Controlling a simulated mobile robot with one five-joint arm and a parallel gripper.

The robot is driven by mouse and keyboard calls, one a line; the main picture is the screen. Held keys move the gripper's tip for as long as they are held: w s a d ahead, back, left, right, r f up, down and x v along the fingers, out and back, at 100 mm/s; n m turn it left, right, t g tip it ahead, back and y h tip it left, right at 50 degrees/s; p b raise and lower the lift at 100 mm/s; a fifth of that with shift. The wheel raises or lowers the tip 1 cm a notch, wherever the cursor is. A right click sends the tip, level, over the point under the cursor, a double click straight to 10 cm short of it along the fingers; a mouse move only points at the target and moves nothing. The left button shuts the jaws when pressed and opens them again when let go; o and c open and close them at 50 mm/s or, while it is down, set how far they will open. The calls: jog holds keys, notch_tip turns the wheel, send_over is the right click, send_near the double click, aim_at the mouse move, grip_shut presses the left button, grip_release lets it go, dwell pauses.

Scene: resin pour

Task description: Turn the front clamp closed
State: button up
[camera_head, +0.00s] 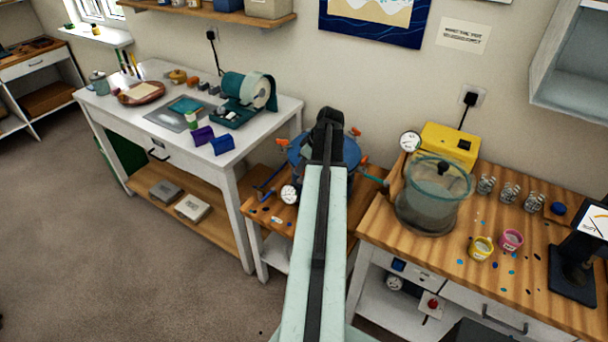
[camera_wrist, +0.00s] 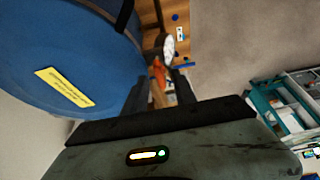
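The blue pressure pot (camera_head: 297,151) stands on a low wooden bench in the head view, mostly hidden behind my arm. Orange clamp handles show around its rim, including one at the left (camera_head: 280,170) and one at the right (camera_head: 364,160). In the wrist view the blue pot (camera_wrist: 60,45) fills the upper left. My gripper (camera_wrist: 163,76) has its two dark fingers apart. An orange clamp handle (camera_wrist: 158,72) shows in the gap, at or just beyond the fingertips; I cannot tell whether they touch it. The head view hides my fingertips.
A pressure gauge (camera_head: 289,194) sits at the pot's front left, close beyond the fingers in the wrist view (camera_wrist: 168,47). A clear vacuum chamber (camera_head: 432,200) and yellow pump (camera_head: 449,145) stand on the right bench. A white table (camera_head: 130,108) is at left.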

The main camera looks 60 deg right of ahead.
jog(key=shift+w+f, duration=0.2)
jog(key=shift+f, duration=0.3)
jog(key=shift+r, duration=0.15)
